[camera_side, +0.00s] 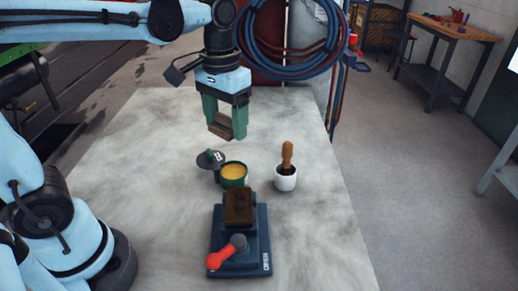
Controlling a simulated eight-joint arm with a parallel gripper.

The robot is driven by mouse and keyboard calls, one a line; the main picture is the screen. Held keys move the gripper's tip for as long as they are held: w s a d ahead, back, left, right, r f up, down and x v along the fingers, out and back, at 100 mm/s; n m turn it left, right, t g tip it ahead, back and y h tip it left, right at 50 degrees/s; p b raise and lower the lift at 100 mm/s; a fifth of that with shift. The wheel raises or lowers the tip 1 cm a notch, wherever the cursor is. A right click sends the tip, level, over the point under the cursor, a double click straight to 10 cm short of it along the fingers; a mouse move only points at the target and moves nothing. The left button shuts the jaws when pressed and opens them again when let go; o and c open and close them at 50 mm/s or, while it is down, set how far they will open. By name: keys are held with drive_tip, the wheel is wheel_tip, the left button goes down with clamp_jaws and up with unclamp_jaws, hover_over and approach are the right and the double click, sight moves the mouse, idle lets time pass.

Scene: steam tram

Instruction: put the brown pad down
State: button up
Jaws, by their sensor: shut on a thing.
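My gripper (226,126) has green fingers and is shut on a brown pad (220,127). It holds the pad above the grey, mottled tabletop (140,150), behind the green tin in this view, apart from everything on the table. The pad is partly covered by the fingers. A second brown block (238,205) sits on top of a dark blue fixture (262,222) with a red-handled lever (226,254) at the front.
An open green tin (234,181) of yellow paste stands behind the fixture, with its dark lid (209,159) beside it. A white pot (286,183) holding a wooden-handled tool (287,155) stands to its right. The table's left and right sides are clear. Blue hoses (290,40) hang behind.

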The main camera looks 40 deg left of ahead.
sight(299, 232)
drive_tip(key=shift+w+a+r+m, duration=0.1)
drive_tip(key=shift+w+a+m, duration=0.15)
drive_tip(key=shift+a, duration=0.25)
drive_tip(key=shift+w+a+m, duration=0.1)
drive_tip(key=shift+a+m, duration=0.15)
drive_tip(key=shift+a, duration=0.2)
drive_tip(key=s+d+f+m, duration=0.2)
drive_tip(key=d+m, duration=0.1)
drive_tip(key=d, duration=0.5)
drive_tip(key=s+d+f+m, duration=0.2)
drive_tip(key=s+d+m, duration=0.1)
drive_tip(key=d, duration=0.6)
drive_tip(key=s+d+f+m, duration=0.3)
drive_tip(key=d, duration=0.5)
drive_tip(key=shift+d, duration=0.4)
drive_tip(key=shift+w+f, duration=0.1)
drive_tip(key=shift+w, duration=0.05)
drive_tip(key=w+a+f, duration=0.2)
drive_tip(key=w, duration=0.1)
drive_tip(key=w+a+f, duration=0.1)
drive_tip(key=w+f, duration=0.1)
drive_tip(key=w, duration=0.1)
drive_tip(key=w+a+f, duration=0.2)
drive_tip(key=w+f, duration=0.1)
drive_tip(key=w, duration=0.1)
drive_tip(key=shift+a, duration=0.35)
drive_tip(key=shift+f, duration=1.75)
drive_tip(key=shift+f, duration=0.65)
